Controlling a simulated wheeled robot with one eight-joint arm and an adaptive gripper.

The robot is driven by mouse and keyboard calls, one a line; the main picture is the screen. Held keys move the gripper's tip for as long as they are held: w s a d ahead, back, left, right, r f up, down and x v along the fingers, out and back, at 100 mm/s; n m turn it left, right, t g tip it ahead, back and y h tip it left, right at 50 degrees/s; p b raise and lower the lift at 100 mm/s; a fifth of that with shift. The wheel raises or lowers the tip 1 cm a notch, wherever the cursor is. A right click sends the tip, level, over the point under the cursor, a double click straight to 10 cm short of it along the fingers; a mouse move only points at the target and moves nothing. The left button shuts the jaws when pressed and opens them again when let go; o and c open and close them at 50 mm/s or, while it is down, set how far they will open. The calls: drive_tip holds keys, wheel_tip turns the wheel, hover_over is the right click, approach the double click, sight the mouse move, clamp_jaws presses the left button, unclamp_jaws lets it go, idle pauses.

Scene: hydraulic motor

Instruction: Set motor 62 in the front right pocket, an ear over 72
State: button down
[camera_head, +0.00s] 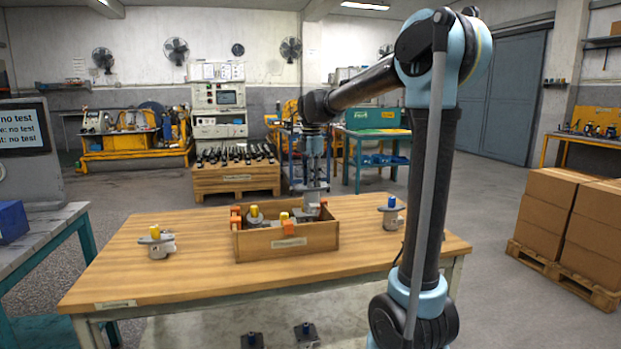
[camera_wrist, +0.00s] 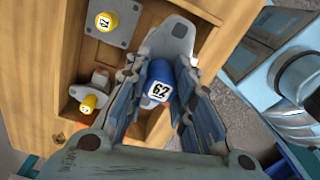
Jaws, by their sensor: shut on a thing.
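My gripper (camera_head: 313,190) is over the right part of the wooden crate (camera_head: 290,243) on the table. It is shut on motor 62, whose blue cap (camera_wrist: 159,84) with label 62 shows between the fingers in the wrist view. The motor's grey flange (camera_wrist: 172,38) sticks out past the fingers. Beside it in the crate is a grey motor with a yellow cap (camera_wrist: 106,21); its small label looks like 72. Another yellow-capped motor (camera_wrist: 89,104) lies to its lower left in the wrist view. Whether motor 62 touches the crate floor or overlaps a neighbour's ear is hidden.
A yellow-capped motor (camera_head: 156,243) stands on the table (camera_head: 200,275) at left, a blue-capped one (camera_head: 391,212) at right. The table front is clear. Cardboard boxes (camera_head: 560,215) stand on a pallet at right.

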sight(312, 204)
drive_tip(key=shift+f, duration=5.4)
drive_tip(key=c, duration=1.3)
unclamp_jaws()
